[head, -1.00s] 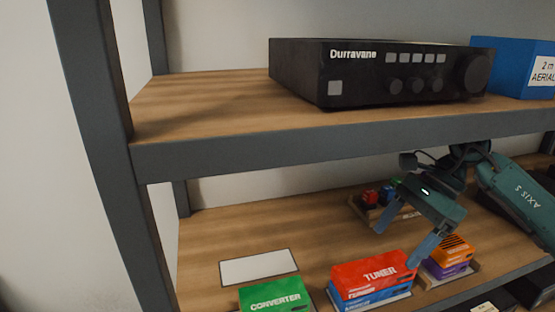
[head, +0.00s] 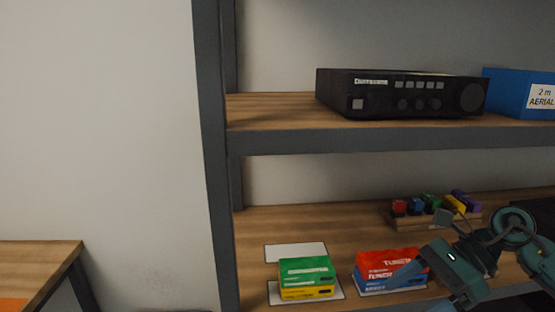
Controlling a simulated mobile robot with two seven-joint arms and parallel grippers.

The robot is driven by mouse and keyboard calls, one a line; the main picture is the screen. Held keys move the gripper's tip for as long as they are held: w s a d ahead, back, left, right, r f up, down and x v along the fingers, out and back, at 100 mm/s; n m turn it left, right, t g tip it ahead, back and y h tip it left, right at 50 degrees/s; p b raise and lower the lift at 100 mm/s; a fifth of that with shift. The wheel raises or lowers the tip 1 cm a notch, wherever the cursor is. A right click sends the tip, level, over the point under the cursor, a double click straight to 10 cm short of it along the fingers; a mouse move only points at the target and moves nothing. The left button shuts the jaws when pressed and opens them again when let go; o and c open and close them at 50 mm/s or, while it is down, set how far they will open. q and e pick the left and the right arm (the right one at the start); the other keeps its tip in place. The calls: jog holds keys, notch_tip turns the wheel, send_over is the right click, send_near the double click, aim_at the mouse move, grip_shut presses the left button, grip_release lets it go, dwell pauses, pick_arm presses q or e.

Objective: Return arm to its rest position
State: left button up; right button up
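My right arm comes in from the right edge in the head view. Its teal gripper (head: 415,289) is in front of the lower shelf at the lower right, fingers spread apart and pointing down to the left. I see nothing held between them. One finger overlaps the red tuner box (head: 384,258) in the picture; I cannot tell how near it is. The tuner box lies on a blue box (head: 378,283). My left gripper is not in view.
On the lower shelf (head: 340,225), a green box (head: 304,266) lies on a yellow box (head: 307,295), with a bare white card (head: 296,252) behind. A rack of coloured blocks (head: 430,221) stands farther back. Above are a black hifi unit (head: 400,95) and a blue box (head: 505,93).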

jog(key=a+m+t+y+p, duration=0.2)
jog(key=a+m+t+y, duration=0.85)
jog(key=m, duration=0.95)
notch_tip(320, 180, down, 14)
jog(key=s+d+m+t+h, duration=0.1)
jog(key=m+t+h, duration=0.2)
jog(key=m+h, duration=0.6)
jog(key=s+d+m+t+h, duration=0.2)
jog(key=m+t+h, duration=0.3)
jog(key=m, duration=0.8)
jog(key=s+f+m+g+h, duration=0.3)
jog(key=s+f+m+g, duration=0.4)
jog(key=s+f, duration=0.3)
jog(key=shift+a+f+m+p, duration=0.25)
jog(key=shift+a+m+p, duration=0.15)
jog(key=shift+m, duration=0.3)
jog(key=shift+d+h, duration=0.15)
jog(key=shift+h, duration=0.2)
